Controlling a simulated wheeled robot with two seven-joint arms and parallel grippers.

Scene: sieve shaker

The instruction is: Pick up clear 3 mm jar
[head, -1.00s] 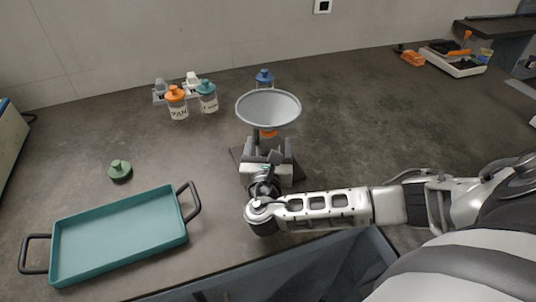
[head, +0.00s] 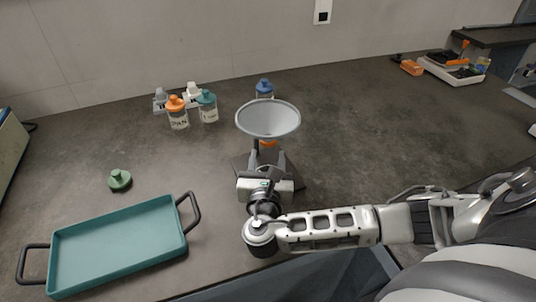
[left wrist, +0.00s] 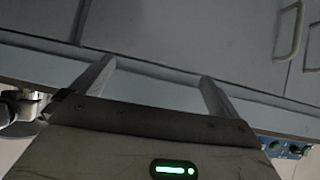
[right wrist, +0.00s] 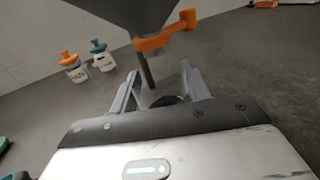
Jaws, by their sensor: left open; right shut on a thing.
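My right gripper (head: 266,172) is below the grey funnel (head: 268,119), fingers pointing away from me. In the right wrist view its fingers (right wrist: 160,78) are around a small dark round thing (right wrist: 168,100), mostly hidden by the gripper; I cannot tell whether it is the clear 3 mm jar. Clear jars with an orange lid (head: 178,113), a teal lid (head: 208,107) and a blue lid (head: 264,89) stand farther back; I can read no 3 mm label. My left gripper (left wrist: 155,72) is open and empty before grey cabinet fronts, outside the head view.
An orange-and-white device (head: 452,68) stands far right. The counter's right middle is clear.

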